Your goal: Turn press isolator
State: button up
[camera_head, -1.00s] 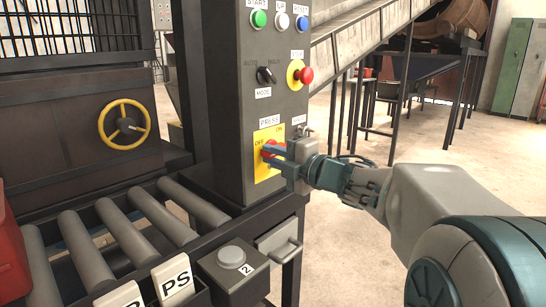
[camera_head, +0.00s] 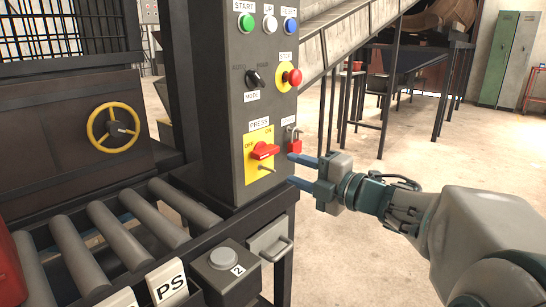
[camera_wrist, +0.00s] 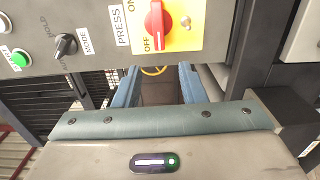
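The press isolator is a red handle (camera_head: 264,150) on a yellow plate (camera_head: 256,172) low on the grey control panel, under a PRESS label. The handle lies roughly level, with one end beside the OFF mark; ON is above it. In the wrist view the red handle (camera_wrist: 154,22) is at the top, its lower end close to OFF. My gripper (camera_head: 290,171) is open and empty, to the right of the plate and apart from the handle. Its two blue fingers also show in the wrist view (camera_wrist: 158,82), with nothing between them.
A red padlock (camera_head: 294,146) hangs right of the plate, close to my upper finger. A red stop button (camera_head: 293,77) and black mode knob (camera_head: 254,78) sit above. A roller conveyor (camera_head: 123,237) and button box (camera_head: 224,262) stand below. Open floor lies right.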

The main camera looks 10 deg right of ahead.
jog(key=v, duration=0.3)
jog(key=shift+s+d, duration=0.2)
jog(key=shift+s, duration=0.15)
jog(key=shift+p, duration=0.3)
jog(key=w+d+r+m+h+p, duration=0.2)
jog(key=d+r+m+h+p, duration=0.1)
jog(key=r+m+h+p, duration=0.45)
jog(key=w+d+r+m+h+p, duration=0.1)
jog(key=d+r+m+h+p, duration=0.1)
jog(key=r+m+h+p, duration=0.5)
jog(key=s+a+m+g+y+p, duration=0.2)
jog(key=s+a+m+g+p, duration=0.3)
jog(key=s+p, duration=0.4)
jog(key=s+a+m+g+y+p, duration=0.2)
jog(key=s+a+m+g+p, duration=0.4)
jog(key=s+p, duration=0.3)
jog(key=shift+r+g+p, duration=0.3)
jog(key=shift+g+p, duration=0.1)
jog(key=shift+p, duration=0.85)
